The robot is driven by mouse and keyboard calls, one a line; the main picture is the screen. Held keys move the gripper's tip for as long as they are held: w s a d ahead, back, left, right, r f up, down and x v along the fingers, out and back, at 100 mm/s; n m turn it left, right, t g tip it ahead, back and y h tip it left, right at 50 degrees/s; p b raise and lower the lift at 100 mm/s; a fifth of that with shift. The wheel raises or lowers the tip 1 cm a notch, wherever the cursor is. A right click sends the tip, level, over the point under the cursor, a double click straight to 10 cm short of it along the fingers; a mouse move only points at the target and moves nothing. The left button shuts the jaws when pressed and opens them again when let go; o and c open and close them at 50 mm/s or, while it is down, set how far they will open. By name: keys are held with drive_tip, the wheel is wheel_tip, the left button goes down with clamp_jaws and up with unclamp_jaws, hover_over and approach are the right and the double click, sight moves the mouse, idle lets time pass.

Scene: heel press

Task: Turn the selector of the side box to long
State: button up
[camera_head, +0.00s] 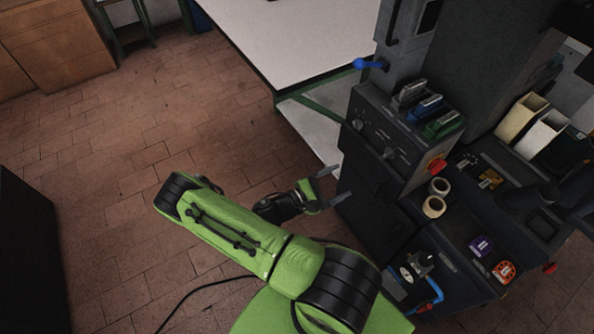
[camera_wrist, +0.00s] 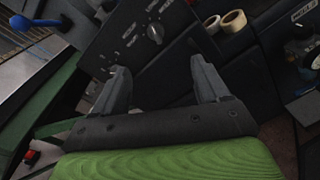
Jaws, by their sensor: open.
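The side box (camera_head: 372,142) is a dark box on the machine's left flank, with small knobs on its sloped front. One knob (camera_head: 358,123) is at the left and another knob (camera_head: 389,153) is nearer the right end. In the wrist view a round dark knob (camera_wrist: 156,33) with pale markings around it is on the box panel (camera_wrist: 128,48); the markings are too small to read. I cannot tell which knob is the selector or where it points. My gripper (camera_head: 337,184) is open and empty, below and left of the panel. In the wrist view its fingers (camera_wrist: 158,68) are apart, just below the knob.
Grey, blue and green blocks (camera_head: 424,105) sit on the box top, with a red button (camera_head: 437,166) at its right end. Tape rolls (camera_head: 434,206) lie on the machine's shelf. A blue handle (camera_head: 368,65) sticks out above.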

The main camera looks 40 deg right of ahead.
drive_tip(key=w+a+r+m+y+p, duration=0.2)
drive_tip(key=a+r+m+y+p, duration=0.1)
drive_tip(key=a+r+m+y, duration=0.6)
wheel_tip(320, 180, up, 3)
drive_tip(key=shift+w+a+r+y, duration=0.2)
drive_tip(key=shift+w+a+y, duration=0.15)
drive_tip(key=shift+a+y, duration=0.7)
drive_tip(key=shift+a, duration=0.15)
